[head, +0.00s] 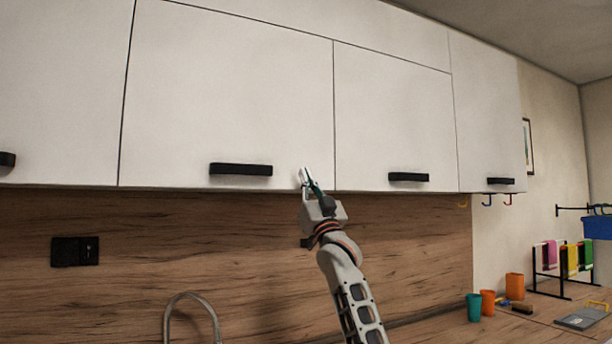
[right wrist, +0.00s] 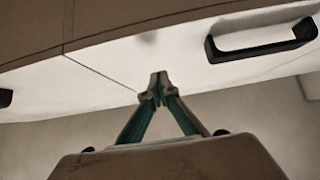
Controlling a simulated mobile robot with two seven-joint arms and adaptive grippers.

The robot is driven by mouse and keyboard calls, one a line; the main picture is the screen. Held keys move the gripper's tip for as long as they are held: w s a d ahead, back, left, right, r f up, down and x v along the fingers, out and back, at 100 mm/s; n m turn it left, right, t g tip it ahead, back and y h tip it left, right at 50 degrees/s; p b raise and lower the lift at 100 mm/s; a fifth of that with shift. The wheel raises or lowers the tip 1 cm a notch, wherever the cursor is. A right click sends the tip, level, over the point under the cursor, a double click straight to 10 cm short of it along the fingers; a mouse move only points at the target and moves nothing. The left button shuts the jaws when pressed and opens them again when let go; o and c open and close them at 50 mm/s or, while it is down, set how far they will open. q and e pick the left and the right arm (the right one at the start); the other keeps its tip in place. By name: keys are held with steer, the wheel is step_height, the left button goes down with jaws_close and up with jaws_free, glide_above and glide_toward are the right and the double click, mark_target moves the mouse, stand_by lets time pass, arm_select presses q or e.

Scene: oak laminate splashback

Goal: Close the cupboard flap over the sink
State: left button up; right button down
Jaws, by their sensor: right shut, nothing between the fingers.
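The white cupboard flap (head: 230,90) with a black bar handle (head: 240,169) hangs above the sink tap (head: 190,305). It looks level with its neighbours, with only thin seams around it. My right gripper (head: 306,180) is at the flap's lower right corner, right of the handle. In the right wrist view its fingertips (right wrist: 158,86) are together and empty, in front of the white cupboard fronts near a seam. I cannot tell whether they touch the front. A black handle (right wrist: 262,38) also shows there. My left gripper is not in view.
A neighbouring white door (head: 393,110) is at the right, with its own black handle (head: 409,177). Small hooks (head: 487,200) hang under the far right cupboard. Cups (head: 488,303) and a towel rack (head: 562,262) stand on the counter at right. The wooden splashback (head: 150,240) is mostly bare.

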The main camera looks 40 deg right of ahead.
step_height(320, 180, down, 10)
steer(key=s+b, duration=0.2)
steer(key=b, duration=0.1)
steer(key=shift+s+a+r, duration=0.15)
steer(key=shift+s+r, duration=0.05)
steer(key=shift+s, duration=0.05)
